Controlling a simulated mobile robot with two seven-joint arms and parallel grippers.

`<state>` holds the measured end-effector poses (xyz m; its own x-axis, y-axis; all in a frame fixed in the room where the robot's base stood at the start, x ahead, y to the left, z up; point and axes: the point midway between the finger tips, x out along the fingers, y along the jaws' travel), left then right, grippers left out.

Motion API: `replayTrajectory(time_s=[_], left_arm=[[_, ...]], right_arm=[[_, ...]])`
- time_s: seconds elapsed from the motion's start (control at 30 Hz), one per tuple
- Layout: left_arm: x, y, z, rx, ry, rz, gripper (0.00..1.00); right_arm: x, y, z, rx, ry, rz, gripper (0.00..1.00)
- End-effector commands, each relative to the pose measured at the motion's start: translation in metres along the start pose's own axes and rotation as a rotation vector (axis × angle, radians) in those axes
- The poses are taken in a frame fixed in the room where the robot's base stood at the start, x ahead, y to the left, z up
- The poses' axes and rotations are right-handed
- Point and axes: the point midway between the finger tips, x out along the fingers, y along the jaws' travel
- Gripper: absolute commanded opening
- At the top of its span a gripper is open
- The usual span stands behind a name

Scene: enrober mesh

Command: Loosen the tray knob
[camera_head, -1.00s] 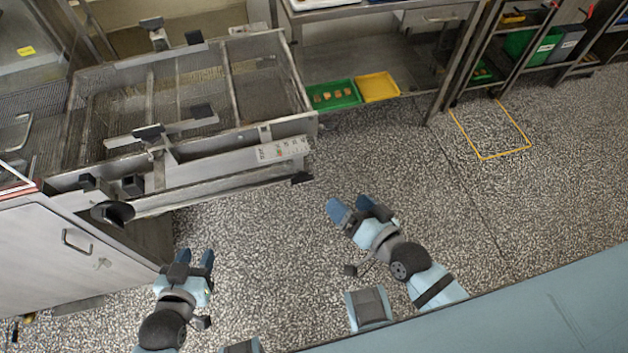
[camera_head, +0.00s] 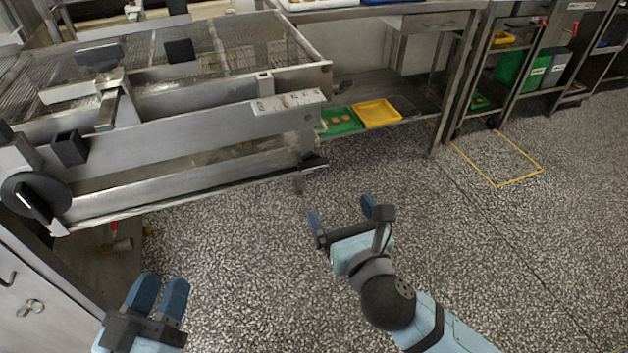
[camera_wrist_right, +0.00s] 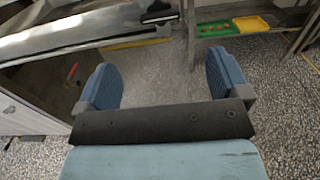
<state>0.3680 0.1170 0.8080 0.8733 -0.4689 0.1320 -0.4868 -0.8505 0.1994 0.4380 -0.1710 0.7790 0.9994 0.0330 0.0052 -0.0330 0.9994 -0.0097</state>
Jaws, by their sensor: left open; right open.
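The steel enrober frame with its mesh belt (camera_head: 230,62) fills the left of the head view. A round black knob (camera_head: 35,197) sits at its near left corner. A small red-tipped part (camera_head: 115,232) shows low under the frame; it also shows in the right wrist view (camera_wrist_right: 72,71). I cannot tell which part is the tray knob. My left gripper (camera_head: 160,292) is open and empty at lower left, in front of the cabinet and apart from the machine. My right gripper (camera_head: 341,212) is open and empty over the floor, right of the frame's lower rail; its fingers show in the wrist view (camera_wrist_right: 165,82).
A green tray (camera_head: 343,122) and a yellow tray (camera_head: 377,112) rest on the low shelf of a steel table behind. A grey cabinet (camera_head: 40,300) stands at lower left. The speckled floor (camera_head: 480,250) is clear at right, with a yellow outlined area.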

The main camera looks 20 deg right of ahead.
Motion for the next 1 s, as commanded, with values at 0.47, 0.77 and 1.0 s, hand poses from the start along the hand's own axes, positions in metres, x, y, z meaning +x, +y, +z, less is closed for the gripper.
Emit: replayTrajectory(time_s=[0.47,0.77,1.0], left_arm=[[-0.001,-0.004,0.023,-0.005,-0.067,0.007,0.43],[-0.002,-0.006,0.041,-0.005,-0.131,0.012,0.43],[-0.003,-0.006,0.046,-0.008,-0.151,0.014,0.43]], right_arm=[[0.076,0.000,-0.002,0.010,0.001,0.000,0.94],[0.125,0.001,-0.002,0.010,0.003,0.001,0.94],[0.137,0.001,-0.002,0.010,0.006,0.001,0.94]])
